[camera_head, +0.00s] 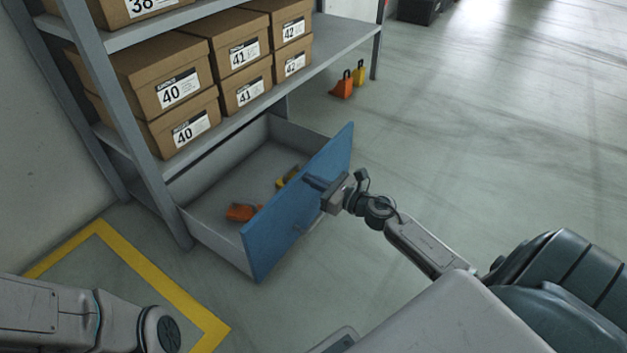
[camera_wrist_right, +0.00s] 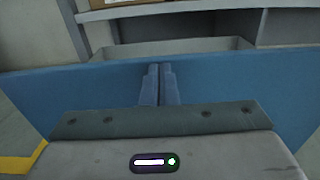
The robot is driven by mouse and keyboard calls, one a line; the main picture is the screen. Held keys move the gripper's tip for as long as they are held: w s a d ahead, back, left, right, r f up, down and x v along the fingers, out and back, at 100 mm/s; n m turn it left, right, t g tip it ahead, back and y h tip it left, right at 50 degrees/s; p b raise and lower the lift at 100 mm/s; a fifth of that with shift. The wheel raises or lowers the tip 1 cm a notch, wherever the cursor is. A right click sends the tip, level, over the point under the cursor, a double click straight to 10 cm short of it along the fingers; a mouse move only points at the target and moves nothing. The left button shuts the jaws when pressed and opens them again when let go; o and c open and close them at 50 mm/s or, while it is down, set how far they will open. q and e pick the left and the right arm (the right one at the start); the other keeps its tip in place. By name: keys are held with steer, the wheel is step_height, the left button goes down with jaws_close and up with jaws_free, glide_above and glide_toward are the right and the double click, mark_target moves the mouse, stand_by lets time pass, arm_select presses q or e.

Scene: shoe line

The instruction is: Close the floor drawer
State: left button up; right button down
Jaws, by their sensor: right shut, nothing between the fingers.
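The floor drawer (camera_head: 215,247) is pulled out from under the shelf, with a blue front panel (camera_head: 272,234) and grey walls. An orange item (camera_head: 241,212) and a yellow item (camera_head: 286,178) lie inside it. My right gripper (camera_head: 309,181) is shut and empty, at the outer face of the blue panel, near its upper middle. In the right wrist view the closed fingers (camera_wrist_right: 161,84) point at the blue panel (camera_wrist_right: 215,90); whether they touch it I cannot tell. Part of my left arm shows at the lower left, but its gripper is out of view.
A grey shelf (camera_head: 330,45) with several brown shoe boxes (camera_head: 160,72) stands above the drawer. Orange and yellow objects (camera_head: 344,86) sit on the floor by the right shelf leg. Yellow floor tape (camera_head: 150,275) lies left of the drawer.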

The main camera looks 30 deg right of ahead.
steer(key=b+x, duration=0.2)
steer(key=x, duration=2.5)
steer(key=shift+w+r, duration=0.2)
steer(key=shift+r, duration=0.15)
